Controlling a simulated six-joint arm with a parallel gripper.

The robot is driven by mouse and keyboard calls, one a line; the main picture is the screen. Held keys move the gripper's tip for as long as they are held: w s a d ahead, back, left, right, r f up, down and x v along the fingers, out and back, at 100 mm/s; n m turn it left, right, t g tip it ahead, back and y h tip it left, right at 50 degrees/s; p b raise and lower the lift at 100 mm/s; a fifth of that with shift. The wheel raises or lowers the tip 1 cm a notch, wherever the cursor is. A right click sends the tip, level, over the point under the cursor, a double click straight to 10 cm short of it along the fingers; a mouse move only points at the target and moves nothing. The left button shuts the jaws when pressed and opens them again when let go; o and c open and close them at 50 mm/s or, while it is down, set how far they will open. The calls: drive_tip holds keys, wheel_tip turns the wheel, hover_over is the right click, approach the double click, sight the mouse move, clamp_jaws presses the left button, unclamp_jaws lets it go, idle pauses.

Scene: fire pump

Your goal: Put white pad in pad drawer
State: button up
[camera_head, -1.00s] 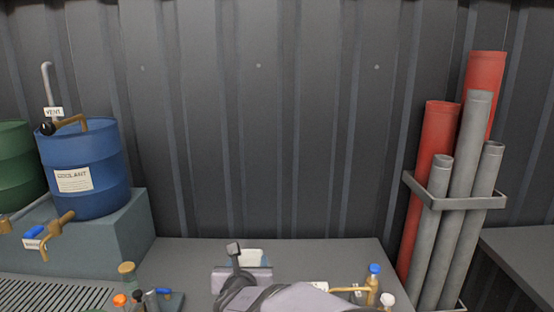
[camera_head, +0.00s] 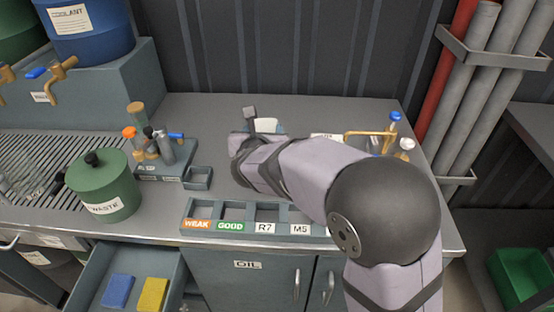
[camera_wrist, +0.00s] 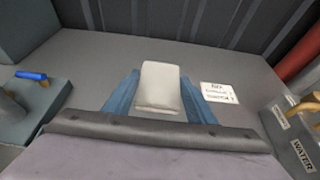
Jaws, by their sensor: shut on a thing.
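The white pad (camera_wrist: 161,86) shows in the middle of the wrist view, with a blue finger close on each side. My gripper (camera_wrist: 161,98) is shut on it, just above the grey worktop. In the head view the white pad (camera_head: 265,125) shows partly, beyond my wrist; my arm hides much of the gripper (camera_head: 264,132). The open drawer (camera_head: 84,283) is at lower left, below the worktop's front edge. A blue pad (camera_head: 118,291) and a yellow pad (camera_head: 153,294) lie in it, with bare floor behind them.
A green waste pot (camera_head: 103,187) stands above the drawer, beside a rack of small tools (camera_head: 160,158). A labelled tray (camera_head: 235,226) lies along the worktop's front edge. A brass tap (camera_head: 370,134) and bottles stand at right. A small label card (camera_wrist: 219,93) lies right of the pad.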

drive_tip(key=shift+f+b, duration=0.5)
drive_tip(key=shift+f, duration=4.8)
drive_tip(key=shift+f, duration=0.15)
drive_tip(key=o, duration=1.1)
drive_tip(key=shift+r, duration=0.2)
drive_tip(key=b+v, duration=0.1)
drive_tip(key=v, duration=0.9)
drive_tip(key=shift+s+r, duration=0.15)
drive_tip(key=shift+s, duration=0.1)
drive_tip(key=shift+o, duration=0.5)
drive_tip(key=shift+s+r, duration=0.25)
drive_tip(key=shift+s, duration=0.45)
